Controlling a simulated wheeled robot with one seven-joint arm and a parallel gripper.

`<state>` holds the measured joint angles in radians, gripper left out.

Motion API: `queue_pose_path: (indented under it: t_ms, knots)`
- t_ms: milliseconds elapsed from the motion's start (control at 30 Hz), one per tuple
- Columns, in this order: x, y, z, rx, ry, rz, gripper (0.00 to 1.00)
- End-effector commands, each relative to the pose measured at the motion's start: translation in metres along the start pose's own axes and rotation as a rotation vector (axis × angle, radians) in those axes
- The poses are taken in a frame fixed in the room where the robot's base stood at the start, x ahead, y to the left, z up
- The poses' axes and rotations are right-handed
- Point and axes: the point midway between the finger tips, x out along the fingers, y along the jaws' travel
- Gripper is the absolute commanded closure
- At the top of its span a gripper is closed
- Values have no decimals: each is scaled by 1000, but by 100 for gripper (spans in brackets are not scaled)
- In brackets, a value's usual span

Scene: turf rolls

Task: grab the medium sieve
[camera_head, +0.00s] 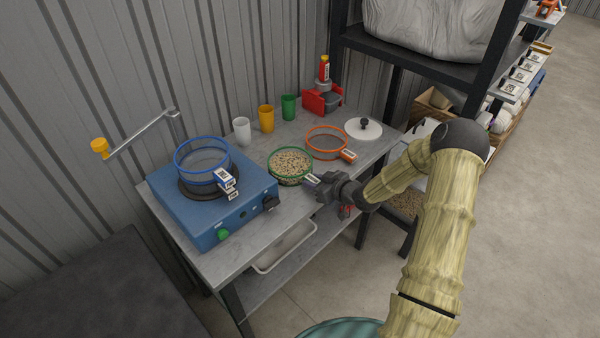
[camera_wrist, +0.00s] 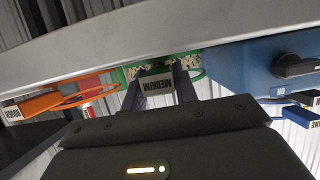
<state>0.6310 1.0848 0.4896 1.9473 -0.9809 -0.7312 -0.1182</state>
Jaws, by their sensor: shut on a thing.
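The medium sieve (camera_head: 290,165) has a green rim and holds speckled grain. It is on or just above the grey table, between the blue machine and the orange sieve; I cannot tell whether it touches the table. My gripper (camera_head: 318,187) is at its handle, at the table's front edge. In the wrist view my gripper (camera_wrist: 160,88) is shut on the handle, whose tag (camera_wrist: 156,86) reads MEDIUM. Part of the green rim (camera_wrist: 195,75) shows behind the fingers; most of the sieve is hidden there.
A blue sieve (camera_head: 202,158) sits on the blue machine (camera_head: 215,205) at left. An orange sieve (camera_head: 327,143) lies at right, near a white lid (camera_head: 363,129). White, orange and green cups (camera_head: 288,107) stand behind. A dark shelf post (camera_head: 393,95) rises at right.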

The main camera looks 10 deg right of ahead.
Motion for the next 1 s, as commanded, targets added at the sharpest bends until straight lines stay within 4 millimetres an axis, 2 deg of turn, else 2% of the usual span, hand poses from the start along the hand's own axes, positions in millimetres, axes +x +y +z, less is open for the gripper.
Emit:
queue_pose_path:
  t_ms: [267,500,700,1000]
  knots:
    - [-8,0,-20,-3,2,1,100]
    - [-25,1,-61,-5,3,2,100]
    - [-36,0,-88,-3,3,0,100]
    - [-38,0,-93,0,1,0,100]
